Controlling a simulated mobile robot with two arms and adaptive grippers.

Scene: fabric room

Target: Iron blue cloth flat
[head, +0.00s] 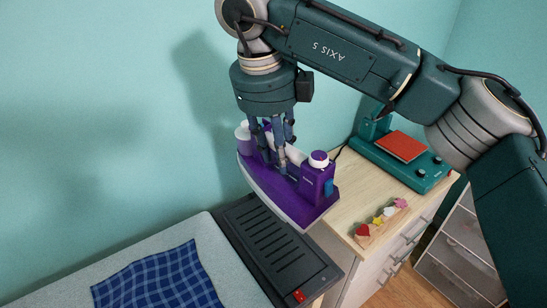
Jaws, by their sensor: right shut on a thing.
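The blue checked cloth (160,280) lies on the pale ironing surface (75,277) at the lower left, its lower part cut off by the frame. The purple iron (262,184) is held above the dark slotted iron rest (268,240), tilted in the picture. My right gripper (275,165) comes down from above and is shut on the iron; the fingers partly cover its handle. I cannot tell whether the iron is fully clear of the rest. My left gripper is not in view.
A wooden cabinet (340,185) stands right of the rest, bearing a green device with a red plate (401,147) and a small strip with colourful shapes (381,222). A drawer unit (460,250) stands at the right. The wall (90,110) is close behind.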

